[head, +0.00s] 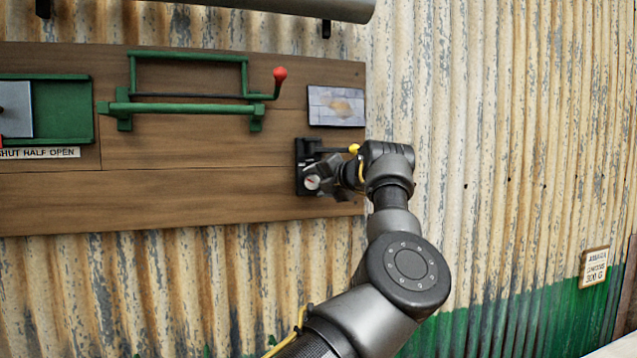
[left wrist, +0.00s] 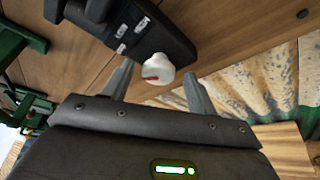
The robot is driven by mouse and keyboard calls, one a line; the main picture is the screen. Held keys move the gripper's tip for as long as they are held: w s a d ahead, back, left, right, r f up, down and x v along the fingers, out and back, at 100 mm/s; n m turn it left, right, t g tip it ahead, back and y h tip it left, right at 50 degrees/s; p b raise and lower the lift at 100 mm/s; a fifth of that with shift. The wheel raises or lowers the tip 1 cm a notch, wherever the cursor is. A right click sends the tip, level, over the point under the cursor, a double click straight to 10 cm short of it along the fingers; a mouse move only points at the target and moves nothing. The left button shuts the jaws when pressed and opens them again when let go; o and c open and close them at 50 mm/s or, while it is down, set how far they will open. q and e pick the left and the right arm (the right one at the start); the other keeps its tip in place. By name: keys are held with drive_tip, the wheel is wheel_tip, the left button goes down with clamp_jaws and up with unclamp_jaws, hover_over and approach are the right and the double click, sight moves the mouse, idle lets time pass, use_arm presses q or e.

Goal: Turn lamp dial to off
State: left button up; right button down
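The lamp dial is a round white knob with a red pointer mark. It shows in the head view (head: 312,183) and in the left wrist view (left wrist: 159,68). It sits on a black switch plate (head: 301,160) at the right end of the wooden board. White labels, too small to read, are on the plate in the left wrist view (left wrist: 142,25). My left gripper (head: 324,175) is at the plate, fingers spread with the dial between or just beyond the tips. I cannot tell whether they touch it. My right gripper is not in view.
On the wooden board (head: 200,193) are a green frame (head: 185,108) with a red-knobbed lever (head: 279,75), a green sliding shutter panel (head: 68,110) and a small picture plate (head: 336,106). Corrugated wall (head: 480,120) surrounds it. A small sign (head: 594,266) hangs lower right.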

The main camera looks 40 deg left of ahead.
use_arm(q)
drive_tip(key=b+v, duration=0.5)
drive_tip(key=v, duration=0.5)
drive_tip(key=shift+s+d, duration=0.15)
drive_tip(key=shift+d, duration=0.15)
drive_tip(key=shift+d+r, duration=0.1)
drive_tip(key=shift+r, duration=0.05)
